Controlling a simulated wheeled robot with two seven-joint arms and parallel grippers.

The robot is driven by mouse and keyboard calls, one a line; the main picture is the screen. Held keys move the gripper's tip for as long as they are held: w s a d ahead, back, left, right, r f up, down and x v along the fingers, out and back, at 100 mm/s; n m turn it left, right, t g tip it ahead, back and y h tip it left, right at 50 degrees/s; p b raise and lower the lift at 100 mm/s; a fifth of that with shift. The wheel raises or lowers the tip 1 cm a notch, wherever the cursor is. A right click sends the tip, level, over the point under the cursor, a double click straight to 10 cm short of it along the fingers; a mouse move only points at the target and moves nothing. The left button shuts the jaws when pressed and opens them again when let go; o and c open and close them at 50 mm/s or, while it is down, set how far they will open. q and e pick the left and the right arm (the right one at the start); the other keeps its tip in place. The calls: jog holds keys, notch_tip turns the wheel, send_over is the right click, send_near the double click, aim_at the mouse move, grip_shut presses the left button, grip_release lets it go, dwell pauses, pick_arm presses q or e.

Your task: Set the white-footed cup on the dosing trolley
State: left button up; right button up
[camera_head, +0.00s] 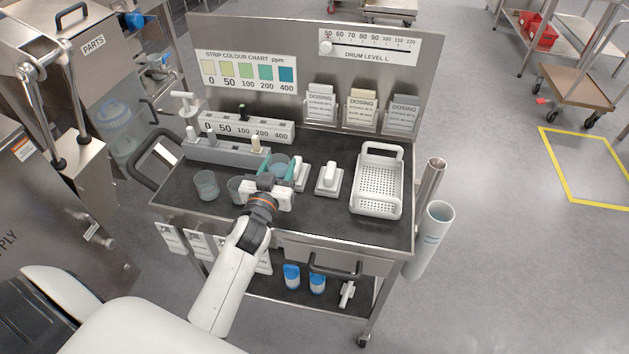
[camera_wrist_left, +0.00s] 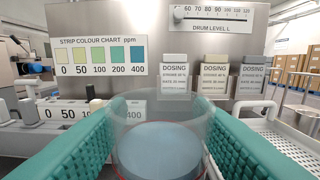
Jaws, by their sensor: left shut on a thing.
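The dosing trolley (camera_head: 330,220) is a steel cart with a dark top. My left gripper (camera_head: 279,165), with teal finger pads, reaches over the trolley top. It is shut on a clear cup (camera_head: 281,171). In the left wrist view the cup (camera_wrist_left: 160,115) sits between both teal pads, with a blue-grey disc at its bottom. I cannot tell the colour of its foot, or whether it touches the top. Two other clear cups stand to its left: one grey-tinted cup (camera_head: 206,186) in full view, and one cup (camera_head: 235,187) partly behind my gripper. My right gripper is not in view.
A white perforated basket (camera_head: 377,197) stands at the right of the top. White blocks (camera_head: 329,180) stand between it and my gripper. A grey rack (camera_head: 215,150) and a numbered strip holder lie behind. A back panel (camera_head: 290,60) closes the rear. The front strip is mostly clear.

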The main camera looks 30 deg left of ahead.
pick_arm(q)
jog(key=f, duration=0.4)
jog(key=shift+s+d+f, duration=0.1)
jog(key=shift+s+f, duration=0.05)
jog(key=shift+s, duration=0.2)
jog(key=shift+w+f+b, duration=0.1)
jog(key=shift+f+b, duration=0.4)
jog(key=shift+f, duration=1.6)
jog(key=shift+f, duration=0.25)
jog(key=o, duration=1.4)
jog(key=shift+r, duration=0.1)
jog(key=shift+r, duration=0.15)
